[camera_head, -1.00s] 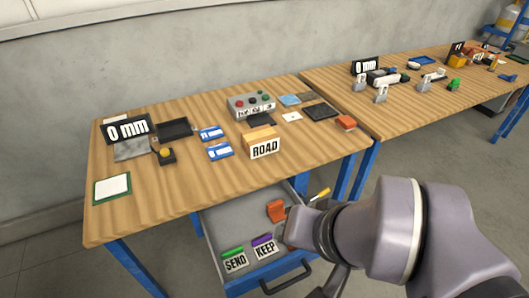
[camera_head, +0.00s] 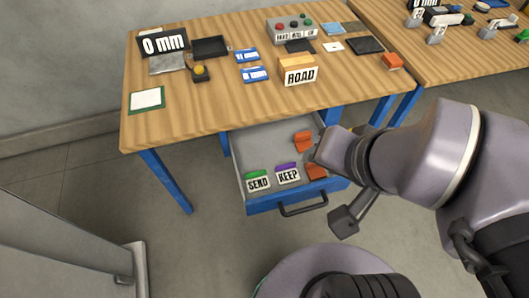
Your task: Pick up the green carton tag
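The green-topped tag (camera_head: 258,181) has a white face reading SEND. It stands in the front left of the open drawer (camera_head: 248,150) under the near table. A purple-topped tag (camera_head: 288,174) reading KEEP stands just to its right. My arm reaches in from the right, its links over the drawer's right side. A dark block at the arm's lower end, perhaps part of my gripper (camera_head: 345,218), hangs in front and to the right of the drawer handle, apart from the green tag. Its fingers cannot be made out.
Two orange pieces (camera_head: 303,141) lie in the drawer, one partly behind my arm. The drawer handle (camera_head: 303,208) sticks out in front. The table (camera_head: 200,110) above holds a ROAD box (camera_head: 299,73), a button box (camera_head: 291,30) and cards. A grey panel (camera_head: 70,230) stands at lower left.

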